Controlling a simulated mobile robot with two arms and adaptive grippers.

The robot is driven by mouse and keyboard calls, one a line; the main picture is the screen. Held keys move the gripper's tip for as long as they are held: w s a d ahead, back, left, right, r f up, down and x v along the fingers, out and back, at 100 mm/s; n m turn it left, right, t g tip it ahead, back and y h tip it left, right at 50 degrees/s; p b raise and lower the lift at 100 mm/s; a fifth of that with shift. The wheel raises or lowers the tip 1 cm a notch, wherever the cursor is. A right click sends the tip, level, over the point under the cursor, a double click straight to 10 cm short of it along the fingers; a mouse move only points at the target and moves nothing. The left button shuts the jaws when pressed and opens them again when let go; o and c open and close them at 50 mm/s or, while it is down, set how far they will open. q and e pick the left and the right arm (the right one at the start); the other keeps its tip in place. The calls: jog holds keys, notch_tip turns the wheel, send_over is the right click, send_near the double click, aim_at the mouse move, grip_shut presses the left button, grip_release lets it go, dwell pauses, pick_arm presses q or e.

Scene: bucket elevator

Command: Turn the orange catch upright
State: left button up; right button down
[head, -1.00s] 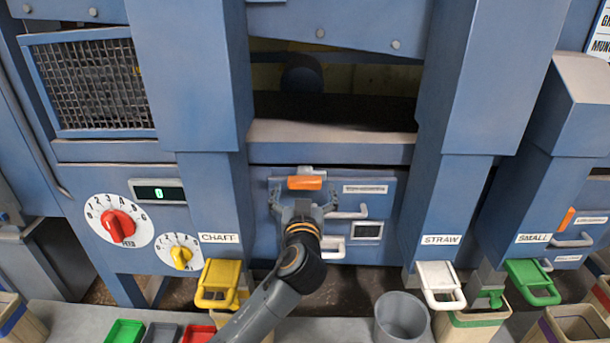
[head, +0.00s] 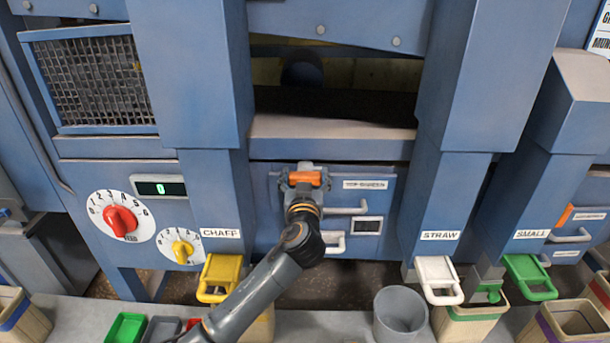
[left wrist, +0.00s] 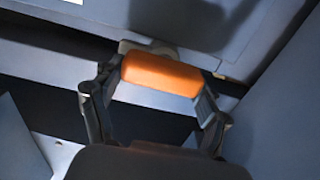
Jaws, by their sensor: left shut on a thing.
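The orange catch (head: 305,178) lies horizontal, its long side across, near the top of a blue panel labelled "TOP SCREEN" (head: 375,185). In the left wrist view the catch (left wrist: 161,75) sits between the two fingers of my left gripper (left wrist: 157,82). In the head view my left gripper (head: 305,180) comes from below and its fingers close on the catch's two ends. A pale mount shows behind the catch. My right gripper is not in view.
Two pale handles (head: 345,211) and a small display (head: 368,226) are on the panel, right of my arm. Blue chutes stand either side, with a yellow gate (head: 218,278) at left and a white gate (head: 438,279) at right. A grey bucket (head: 401,315) stands below.

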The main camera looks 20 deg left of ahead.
pick_arm(q)
jog(key=shift+m, duration=0.3)
jog(key=m, duration=0.3)
jog(key=shift+w+d+m, duration=0.1)
jog(key=shift+d+m, duration=0.1)
jog(key=shift+m, duration=0.2)
jog(key=m+p, duration=0.1)
jog(key=m, duration=0.3)
jog(key=shift+d+f+p, duration=0.1)
jog(key=shift+d+p, duration=0.05)
jog(key=shift+p, duration=0.2)
jog(key=m+p, duration=0.1)
jog(key=m, duration=0.4)
jog(key=shift+d+f+p, duration=0.15)
jog(key=shift+p, duration=0.2)
jog(key=m, duration=0.1)
jog(key=m+p, duration=0.1)
jog(key=m, duration=0.2)
jog(key=shift+f, duration=0.25)
jog(key=shift+p, duration=0.4)
jog(key=shift+f+m, duration=0.1)
jog(key=shift+m, duration=0.3)
jog(key=o, duration=1.1)
jog(key=shift+w, duration=0.1)
jog(key=shift+o, duration=0.2)
